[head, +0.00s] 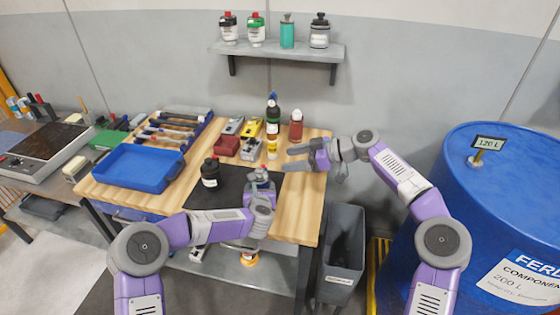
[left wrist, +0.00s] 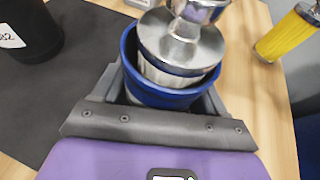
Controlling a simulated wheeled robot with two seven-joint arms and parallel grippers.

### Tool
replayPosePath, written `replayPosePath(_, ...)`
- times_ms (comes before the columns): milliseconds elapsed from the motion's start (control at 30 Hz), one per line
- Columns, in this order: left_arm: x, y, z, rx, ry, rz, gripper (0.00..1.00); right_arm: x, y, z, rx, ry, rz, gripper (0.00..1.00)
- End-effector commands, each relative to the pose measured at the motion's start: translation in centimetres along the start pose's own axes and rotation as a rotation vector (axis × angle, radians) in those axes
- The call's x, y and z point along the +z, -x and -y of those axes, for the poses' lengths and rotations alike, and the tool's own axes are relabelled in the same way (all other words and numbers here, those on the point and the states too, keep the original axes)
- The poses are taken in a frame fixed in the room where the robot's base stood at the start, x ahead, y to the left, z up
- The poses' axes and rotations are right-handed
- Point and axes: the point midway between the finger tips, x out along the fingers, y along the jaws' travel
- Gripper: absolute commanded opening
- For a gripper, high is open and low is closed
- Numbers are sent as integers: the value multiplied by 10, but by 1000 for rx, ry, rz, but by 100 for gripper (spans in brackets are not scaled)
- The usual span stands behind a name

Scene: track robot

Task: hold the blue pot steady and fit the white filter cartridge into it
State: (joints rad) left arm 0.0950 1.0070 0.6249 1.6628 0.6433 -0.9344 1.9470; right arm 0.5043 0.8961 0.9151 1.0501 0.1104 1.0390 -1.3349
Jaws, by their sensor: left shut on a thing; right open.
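In the left wrist view, my left gripper (left wrist: 165,95) is shut on the blue pot (left wrist: 165,97), one finger on each side. The white filter cartridge (left wrist: 150,72) shows as a pale ribbed band inside the pot's rim. A shiny metal piece (left wrist: 180,42) with a broad disc covers its top; I cannot tell whether they are joined or how deep the cartridge sits. In the head view, my left gripper (head: 262,186) is over the dark mat and mostly hides the pot. My right gripper (head: 305,157) is open and empty above the table's right edge.
A black labelled jar (head: 210,172) stands left of the pot. A blue tray (head: 138,168) lies farther left. Behind stand a yellow cylinder (head: 271,149), a dark bottle (head: 272,118) and a red-brown bottle (head: 296,127). A grey bin (head: 343,250) and large blue drum (head: 500,200) are right.

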Motion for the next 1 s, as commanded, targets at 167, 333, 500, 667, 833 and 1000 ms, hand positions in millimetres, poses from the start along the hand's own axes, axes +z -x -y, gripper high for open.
replayPosePath(167,1,0,0,0,0,2,36,0,6,0,-1,0,0,67)
replayPosePath(333,1,0,0,0,0,2,36,0,6,0,-1,0,0,67)
replayPosePath(500,1,0,0,1,0,2,78,0,6,0,-1,0,0,67)
replayPosePath(667,1,0,0,0,0,2,100,0,6,0,-1,0,0,67)
replayPosePath(833,0,0,0,0,0,1,100,0,6,0,-1,0,0,67)
replayPosePath(1000,1,7,0,0,0,2,100,0,6,0,-1,0,0,67)
